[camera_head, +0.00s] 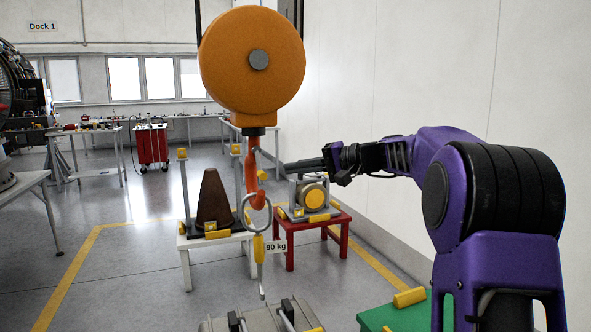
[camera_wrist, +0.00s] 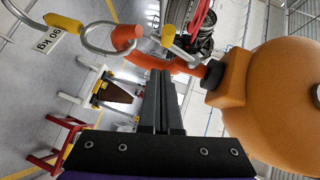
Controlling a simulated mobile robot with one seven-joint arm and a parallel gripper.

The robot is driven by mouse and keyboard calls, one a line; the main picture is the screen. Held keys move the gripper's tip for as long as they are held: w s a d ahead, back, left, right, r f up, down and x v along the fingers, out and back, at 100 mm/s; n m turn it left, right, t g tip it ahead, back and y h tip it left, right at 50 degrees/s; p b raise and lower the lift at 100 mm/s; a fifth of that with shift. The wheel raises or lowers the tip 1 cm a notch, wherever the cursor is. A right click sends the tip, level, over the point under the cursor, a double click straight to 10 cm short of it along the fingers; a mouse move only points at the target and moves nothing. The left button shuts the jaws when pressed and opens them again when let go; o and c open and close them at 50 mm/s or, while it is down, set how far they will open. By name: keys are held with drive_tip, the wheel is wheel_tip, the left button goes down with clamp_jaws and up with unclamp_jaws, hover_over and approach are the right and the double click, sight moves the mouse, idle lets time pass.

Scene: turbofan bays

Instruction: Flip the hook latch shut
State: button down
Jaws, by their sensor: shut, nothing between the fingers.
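The orange hook (camera_head: 251,170) hangs under the round orange hoist (camera_head: 252,66); it also shows in the wrist view (camera_wrist: 183,66). Its latch is a thin grey bar with a yellow tab (camera_head: 262,175), also seen in the wrist view (camera_wrist: 168,36). The tab stands beside the hook, apart from the hook tip (camera_wrist: 127,36). A grey ring (camera_head: 255,230) hangs in the hook's bend. My gripper (camera_head: 288,168) is shut and empty, just right of the hook in the head view. Its fingertips (camera_wrist: 161,73) appear close to the hook shank; whether they touch is unclear.
A yellow-handled piece with a 90 kg tag (camera_head: 276,246) hangs below the ring, above a grey case (camera_head: 262,320). A white stand (camera_head: 184,244) with a brown cone and a red stand (camera_head: 290,246) are behind.

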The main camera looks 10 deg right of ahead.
drive_tip(key=v, duration=1)
drive_tip(key=shift+f, duration=0.25)
